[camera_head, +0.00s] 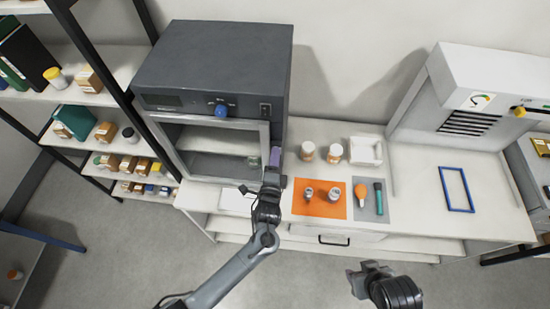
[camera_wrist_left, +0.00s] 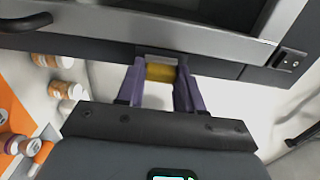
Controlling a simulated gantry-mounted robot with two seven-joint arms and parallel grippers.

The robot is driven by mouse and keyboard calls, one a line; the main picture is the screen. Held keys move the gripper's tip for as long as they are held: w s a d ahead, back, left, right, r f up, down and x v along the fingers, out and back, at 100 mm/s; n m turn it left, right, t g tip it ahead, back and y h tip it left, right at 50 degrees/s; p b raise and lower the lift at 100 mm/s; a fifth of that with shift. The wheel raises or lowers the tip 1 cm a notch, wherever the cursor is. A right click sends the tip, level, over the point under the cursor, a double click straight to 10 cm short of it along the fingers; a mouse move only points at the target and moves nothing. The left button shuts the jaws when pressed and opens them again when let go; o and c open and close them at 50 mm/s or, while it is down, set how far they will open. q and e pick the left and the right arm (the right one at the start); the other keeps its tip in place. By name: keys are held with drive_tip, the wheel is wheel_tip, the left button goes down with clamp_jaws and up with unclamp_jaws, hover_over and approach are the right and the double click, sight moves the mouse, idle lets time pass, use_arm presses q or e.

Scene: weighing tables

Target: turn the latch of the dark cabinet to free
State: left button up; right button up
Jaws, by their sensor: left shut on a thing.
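The dark cabinet (camera_head: 215,60) stands at the left end of the white bench, its glass door (camera_head: 215,145) at the front. My left gripper (camera_head: 274,158) is at the right edge of the door, and its arm hides part of that edge. In the left wrist view, its two purple fingers (camera_wrist_left: 160,82) are shut on a yellow latch (camera_wrist_left: 160,72) at the cabinet front (camera_wrist_left: 110,48). The latch's turn angle cannot be read. My right gripper (camera_head: 366,279) is low in the head view, away from the cabinet; its jaws are unclear.
An orange mat (camera_head: 300,208) with two small jars lies right of my left gripper. Beyond are a grey mat (camera_head: 380,211), two lidded jars (camera_head: 334,152), a white tray (camera_head: 366,160) and a blue frame (camera_head: 442,188). A shelf rack (camera_head: 95,98) stands at left.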

use_arm(q)
drive_tip(key=o, duration=1)
drive_tip(key=shift+o, duration=0.2)
drive_tip(key=shift+s, duration=0.1)
drive_tip(key=s+a+b, duration=0.1)
drive_tip(key=s, duration=0.9)
drive_tip(key=shift+s+b, duration=0.25)
drive_tip(key=shift+b, duration=0.05)
